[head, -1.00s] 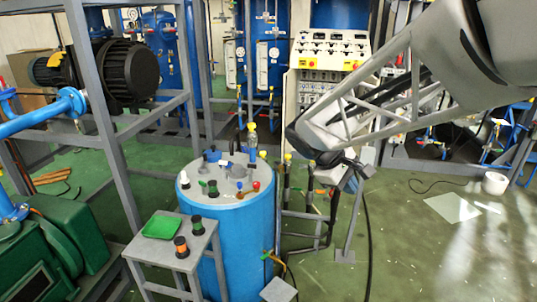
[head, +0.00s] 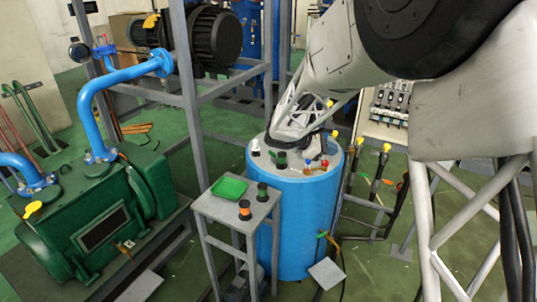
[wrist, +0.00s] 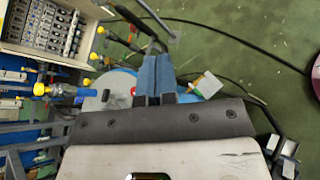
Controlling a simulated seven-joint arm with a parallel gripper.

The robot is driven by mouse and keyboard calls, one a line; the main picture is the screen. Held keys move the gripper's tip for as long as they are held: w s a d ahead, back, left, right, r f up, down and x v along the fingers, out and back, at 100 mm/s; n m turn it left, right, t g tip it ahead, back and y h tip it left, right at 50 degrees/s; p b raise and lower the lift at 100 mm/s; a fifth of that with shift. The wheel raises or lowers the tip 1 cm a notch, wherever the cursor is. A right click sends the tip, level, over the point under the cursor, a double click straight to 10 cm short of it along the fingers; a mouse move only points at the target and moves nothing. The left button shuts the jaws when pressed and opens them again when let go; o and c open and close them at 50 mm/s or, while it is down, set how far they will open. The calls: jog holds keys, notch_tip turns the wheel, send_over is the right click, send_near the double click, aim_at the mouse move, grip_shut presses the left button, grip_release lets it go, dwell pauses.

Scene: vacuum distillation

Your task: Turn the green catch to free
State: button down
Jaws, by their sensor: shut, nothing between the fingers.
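The blue drum (head: 285,215) has a grey lid with several small fittings. They include a white-topped knob (head: 255,147), a dark green-black fitting (head: 281,160), a blue one (head: 307,168) and a red knob (head: 324,163). I cannot tell which fitting is the green catch; it may be hidden by my arm. My gripper (wrist: 154,60) has its two blue fingers together and empty in the wrist view. A red knob (wrist: 134,91) on the lid shows to the left of the fingers. In the head view my arm's end hangs over the back of the lid and hides the fingers.
A grey stand (head: 207,206) beside the drum holds a green tray (head: 230,187), a black spool (head: 262,192) and an orange-black spool (head: 244,208). A green pump (head: 95,215) is at left. Frame posts (head: 186,100) rise behind the stand. Yellow-topped valves (head: 359,142) stand right of the drum.

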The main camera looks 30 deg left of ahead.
jog(key=w+a+f+n+t, duration=0.1)
jog(key=a+f+n+t, duration=0.2)
jog(key=a, duration=0.6)
jog(key=a+f+n+t, duration=0.1)
jog(key=a+f+n, duration=0.3)
jog(key=a, duration=0.5)
jog(key=n+t+y, duration=0.3)
jog(key=n+t, duration=0.1)
jog(key=t, duration=0.1)
send_near(269, 153)
jog(key=v, duration=0.6)
jog(key=shift+s+a+r, duration=0.15)
jog(key=shift+s+r, duration=0.1)
jog(key=shift+w, duration=0.15)
jog(key=x, duration=1.3)
jog(key=shift+w+f, duration=0.15)
jog(key=shift+w, duration=0.25)
